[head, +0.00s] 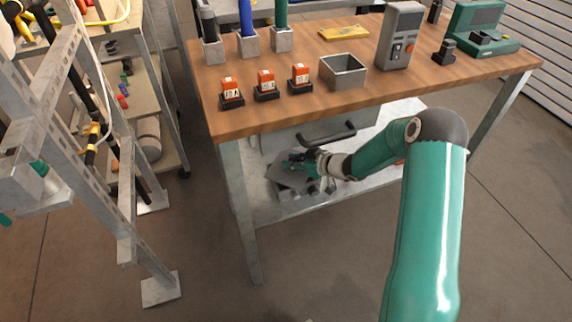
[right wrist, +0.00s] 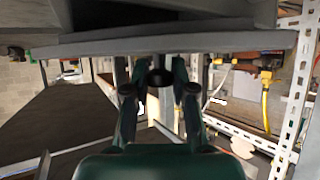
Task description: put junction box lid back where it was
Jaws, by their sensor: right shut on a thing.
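My right gripper (head: 312,167) reaches in below the front edge of the workbench, over the lower shelf. It is shut on a flat grey plate (head: 288,180), which looks like the junction box lid. The plate is tilted and sticks out to the left of the fingers. In the right wrist view the grey plate (right wrist: 165,40) spans the top of the picture, with the fingers (right wrist: 158,88) up against it. An open-topped grey metal box (head: 343,74) stands on the bench top; I cannot tell whether it is the junction box. My left gripper is not in view.
The wooden bench top (head: 420,82) holds several orange blocks (head: 266,82), a grey control unit (head: 400,36) and a green device (head: 482,28). A grey case with a dark handle (head: 328,135) sits on the lower shelf (head: 372,118). A metal frame (head: 95,105) stands at left.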

